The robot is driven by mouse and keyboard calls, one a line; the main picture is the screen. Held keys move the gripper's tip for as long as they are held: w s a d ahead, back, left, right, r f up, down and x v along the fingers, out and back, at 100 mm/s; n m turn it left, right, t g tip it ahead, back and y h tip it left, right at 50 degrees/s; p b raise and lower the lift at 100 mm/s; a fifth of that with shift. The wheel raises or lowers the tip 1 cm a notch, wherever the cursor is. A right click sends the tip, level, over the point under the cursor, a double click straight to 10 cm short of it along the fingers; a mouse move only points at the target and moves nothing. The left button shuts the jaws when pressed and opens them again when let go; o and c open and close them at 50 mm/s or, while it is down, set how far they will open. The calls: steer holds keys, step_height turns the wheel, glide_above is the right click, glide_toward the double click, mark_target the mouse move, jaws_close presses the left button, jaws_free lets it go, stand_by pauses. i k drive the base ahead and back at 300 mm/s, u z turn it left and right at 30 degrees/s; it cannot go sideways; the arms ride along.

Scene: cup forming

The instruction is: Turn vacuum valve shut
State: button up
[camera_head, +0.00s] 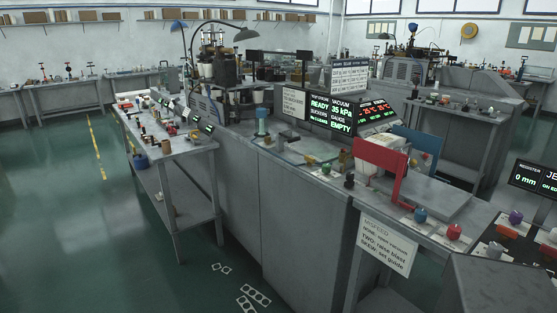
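I cannot tell for sure which control is the vacuum valve. A blue knob (420,214) and a red knob (454,231) stand on the front edge of the grey machine bench at the right, with small labels too small to read. A purple knob (515,216) stands further right. A status display (333,112) on the machine reads READY, VACUUM 35 kPa and EMPTY. My gripper is not in view.
A red upright plate (381,170) stands on the bench. A MISFEED sign (387,246) hangs below the knobs. A side table (170,150) with small tools stands at the left. The green floor (70,230) is clear at the left. White card blanks (253,296) lie on the floor.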

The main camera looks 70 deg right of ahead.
mark_target(311, 161)
steer(key=u, duration=0.65)
steer(key=k, duration=2.05)
steer(key=z, duration=0.45)
steer(key=i, duration=0.2)
steer(key=z, duration=0.1)
